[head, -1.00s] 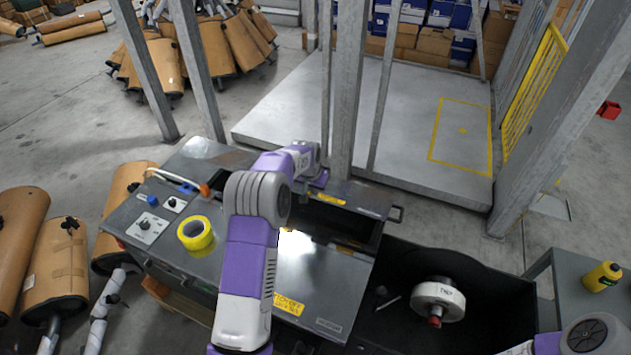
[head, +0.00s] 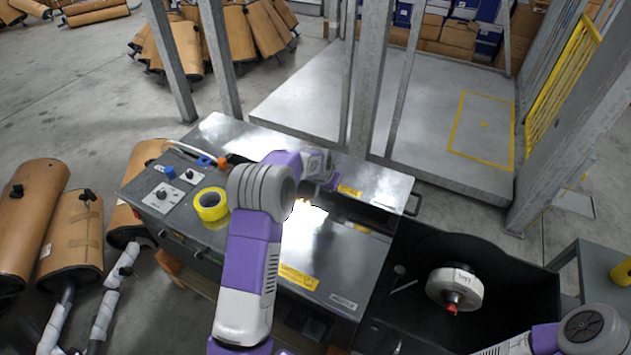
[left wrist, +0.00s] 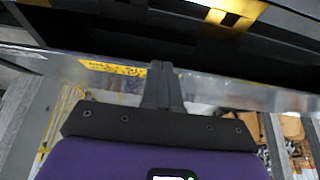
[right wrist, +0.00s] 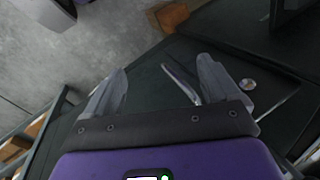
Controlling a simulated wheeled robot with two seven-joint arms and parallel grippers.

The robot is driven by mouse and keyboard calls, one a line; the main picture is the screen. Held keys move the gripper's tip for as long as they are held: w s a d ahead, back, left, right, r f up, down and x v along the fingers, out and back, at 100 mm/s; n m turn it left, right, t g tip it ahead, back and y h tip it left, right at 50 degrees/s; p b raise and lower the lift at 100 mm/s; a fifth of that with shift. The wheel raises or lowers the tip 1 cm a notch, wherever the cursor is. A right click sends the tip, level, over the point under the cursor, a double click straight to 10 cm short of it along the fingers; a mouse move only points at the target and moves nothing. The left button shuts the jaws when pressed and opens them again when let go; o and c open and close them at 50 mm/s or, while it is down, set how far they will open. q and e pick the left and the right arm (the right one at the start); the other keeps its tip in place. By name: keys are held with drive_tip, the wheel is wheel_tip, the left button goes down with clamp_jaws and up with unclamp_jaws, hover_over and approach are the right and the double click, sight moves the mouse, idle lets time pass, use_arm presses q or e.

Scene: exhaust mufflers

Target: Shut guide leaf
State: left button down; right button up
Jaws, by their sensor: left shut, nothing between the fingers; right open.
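The guide leaf appears to be the long metal flap with a yellow label (head: 385,185) along the far side of the steel machine (head: 310,250) in the head view. A dark slot runs between it and the machine's top plate, so it is not flush. In the left wrist view the leaf (left wrist: 215,90) crosses as a bright metal strip. My left gripper (left wrist: 163,75) is shut and empty, its fingertips at the strip's edge; contact cannot be told. My right gripper (right wrist: 162,85) is open and empty above a dark surface; its fingers are outside the head view.
A black bin (head: 520,275) right of the machine holds a white round part (head: 455,288) and a thin rod. Yellow tape (head: 210,204) lies on the machine top. Steel posts (head: 370,80) stand just behind. Wrapped mufflers (head: 75,240) lie on the left floor.

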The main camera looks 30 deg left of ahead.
use_arm(q)
drive_tip(key=f, duration=0.2)
drive_tip(key=shift+s+a+f+b, duration=0.15)
drive_tip(key=shift+s+f+b, duration=0.05)
drive_tip(key=shift+f+b, duration=0.1)
drive_tip(key=shift+w+f, duration=0.1)
drive_tip(key=shift+f, duration=0.2)
drive_tip(key=shift+d, duration=0.3)
drive_tip(key=shift+a, duration=0.1)
